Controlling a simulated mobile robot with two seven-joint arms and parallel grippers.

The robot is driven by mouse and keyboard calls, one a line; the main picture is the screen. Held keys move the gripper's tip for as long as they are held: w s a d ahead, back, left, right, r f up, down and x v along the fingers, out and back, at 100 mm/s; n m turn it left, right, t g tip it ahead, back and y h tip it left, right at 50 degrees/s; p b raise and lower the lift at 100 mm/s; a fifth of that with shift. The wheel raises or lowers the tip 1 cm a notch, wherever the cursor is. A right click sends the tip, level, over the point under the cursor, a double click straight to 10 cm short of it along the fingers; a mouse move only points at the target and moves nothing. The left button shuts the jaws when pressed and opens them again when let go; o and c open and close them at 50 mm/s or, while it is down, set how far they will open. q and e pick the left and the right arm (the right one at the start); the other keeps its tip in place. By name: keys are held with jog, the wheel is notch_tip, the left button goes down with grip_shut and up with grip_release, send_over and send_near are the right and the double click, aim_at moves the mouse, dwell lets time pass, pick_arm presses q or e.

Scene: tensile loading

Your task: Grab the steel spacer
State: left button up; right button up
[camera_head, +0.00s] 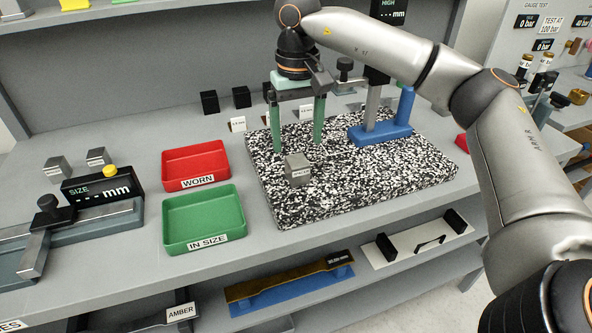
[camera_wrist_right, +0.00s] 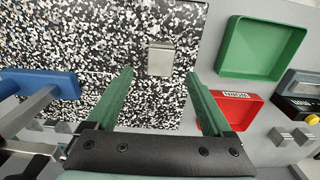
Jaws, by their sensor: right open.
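The steel spacer (camera_head: 298,169) is a small grey metal block with a label on its front face. It sits on the speckled black-and-white slab (camera_head: 355,194), near the slab's left part. My right gripper (camera_head: 297,146) is open, its two green fingers pointing down above and behind the spacer, with nothing between them. In the right wrist view the spacer (camera_wrist_right: 161,60) lies beyond the open fingertips (camera_wrist_right: 160,76), apart from them. My left gripper is in neither view.
A red WORN tray (camera_head: 195,164) and a green IN SIZE tray (camera_head: 203,218) stand left of the slab. A blue-based gauge stand (camera_head: 381,132) stands on the slab's back right. A size-reading device (camera_head: 102,189) is at the left. Small black blocks line the back.

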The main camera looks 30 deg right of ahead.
aim_at(297, 160)
notch_tip(297, 160, down, 6)
jog(key=shift+s+f, duration=0.1)
jog(key=shift+f, duration=0.15)
jog(key=shift+c, duration=0.2)
grip_shut()
dwell(0.6)
jog(key=shift+r, duration=0.15)
dwell(0.6)
